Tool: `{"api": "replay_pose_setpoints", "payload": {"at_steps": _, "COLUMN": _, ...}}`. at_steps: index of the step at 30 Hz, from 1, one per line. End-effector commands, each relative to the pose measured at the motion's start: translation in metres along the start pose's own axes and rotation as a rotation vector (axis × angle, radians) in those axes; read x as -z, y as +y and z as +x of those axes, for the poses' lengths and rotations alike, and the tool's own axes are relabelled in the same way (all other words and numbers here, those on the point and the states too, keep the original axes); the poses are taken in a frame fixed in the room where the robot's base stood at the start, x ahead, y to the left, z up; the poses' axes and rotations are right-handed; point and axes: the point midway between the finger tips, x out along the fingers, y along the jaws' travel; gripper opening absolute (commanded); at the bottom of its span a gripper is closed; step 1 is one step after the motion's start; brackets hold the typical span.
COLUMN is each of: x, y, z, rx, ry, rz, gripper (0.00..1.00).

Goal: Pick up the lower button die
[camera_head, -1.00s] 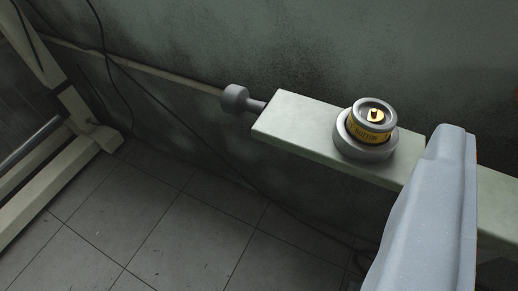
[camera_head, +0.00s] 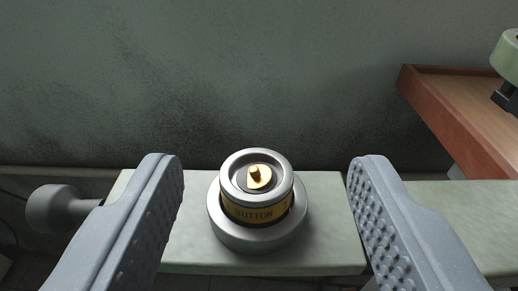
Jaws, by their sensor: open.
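The lower button die (camera_head: 254,209) is a round metal piece with a yellow band marked "BUTTON" and a small brass pin on top. It sits upright in a wide grey ring-shaped holder (camera_head: 258,239) on the pale green bench. My gripper (camera_head: 268,165) is open and empty. Its left finger (camera_head: 135,225) and right finger (camera_head: 390,220) stand to either side of the die, with a clear gap on both sides. Neither finger touches the die in this view.
The pale green bench (camera_head: 330,220) runs along the dark wall. A grey knob (camera_head: 60,208) sticks out at its left end. A wooden shelf (camera_head: 465,115) with a green and black object (camera_head: 508,65) is at the upper right.

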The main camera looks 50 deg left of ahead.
Motion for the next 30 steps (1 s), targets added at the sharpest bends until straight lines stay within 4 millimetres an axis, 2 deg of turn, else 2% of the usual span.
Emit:
{"api": "replay_pose_setpoints", "payload": {"at_steps": 10, "x": -0.003, "y": -0.001, "z": 0.017, "rx": 0.002, "ry": 0.002, "rz": -0.001, "gripper": 0.55}}
{"api": "replay_pose_setpoints", "payload": {"at_steps": 17, "x": -0.014, "y": -0.004, "z": 0.04, "rx": 0.002, "ry": 0.001, "rz": 0.001, "gripper": 0.55}}
{"api": "replay_pose_setpoints", "payload": {"at_steps": 21, "x": -0.013, "y": -0.002, "z": 0.053, "rx": 0.0, "ry": 0.0, "rz": -0.003, "gripper": 0.55}}
{"api": "replay_pose_setpoints", "payload": {"at_steps": 30, "x": -0.013, "y": -0.002, "z": 0.06, "rx": -0.002, "ry": 0.0, "rz": 0.0, "gripper": 0.55}}
